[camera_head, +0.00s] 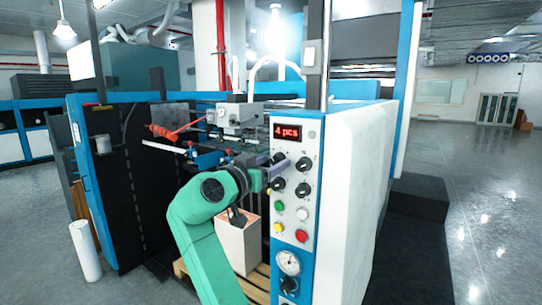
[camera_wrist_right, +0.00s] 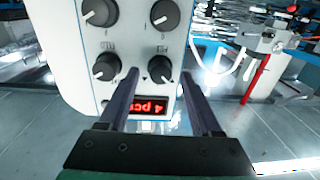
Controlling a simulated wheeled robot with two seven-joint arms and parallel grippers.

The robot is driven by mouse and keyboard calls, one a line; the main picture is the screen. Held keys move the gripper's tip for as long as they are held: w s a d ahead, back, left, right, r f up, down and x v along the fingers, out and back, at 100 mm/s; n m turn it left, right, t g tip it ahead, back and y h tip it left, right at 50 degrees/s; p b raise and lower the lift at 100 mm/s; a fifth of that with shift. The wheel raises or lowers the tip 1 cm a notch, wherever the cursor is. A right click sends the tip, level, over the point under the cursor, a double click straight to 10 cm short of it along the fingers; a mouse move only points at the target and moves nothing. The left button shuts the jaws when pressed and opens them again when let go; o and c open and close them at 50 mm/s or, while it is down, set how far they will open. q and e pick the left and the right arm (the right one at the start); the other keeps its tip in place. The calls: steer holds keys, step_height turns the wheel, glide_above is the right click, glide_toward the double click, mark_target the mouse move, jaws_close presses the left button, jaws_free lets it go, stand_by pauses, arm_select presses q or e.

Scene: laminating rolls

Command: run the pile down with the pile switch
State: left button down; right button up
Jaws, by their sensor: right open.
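The control panel (camera_head: 290,215) carries several black rotary knobs, coloured buttons and a red display (camera_head: 287,132) reading "4 pcs". I cannot read which knob is the pile switch. My right gripper (camera_head: 272,171) is at the panel's left side, by the upper knobs. In the wrist view, where the panel appears upside down, the open right gripper (camera_wrist_right: 160,75) has its fingers either side of a black knob (camera_wrist_right: 159,68) near the display; contact cannot be told. The pile (camera_head: 238,243), a pale stack, stands on a wooden pallet (camera_head: 258,282) behind my right arm. My left gripper is out of view.
A second knob (camera_wrist_right: 106,67) sits beside the framed one. Below the knobs are green (camera_head: 279,205), white, yellow and red (camera_head: 302,236) buttons, then a round gauge (camera_head: 289,263). The machine's white side (camera_head: 355,190) is right. Open floor lies further right; a white roll (camera_head: 86,250) stands left.

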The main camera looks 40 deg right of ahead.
steer(key=shift+w+f, duration=0.1)
jaws_close()
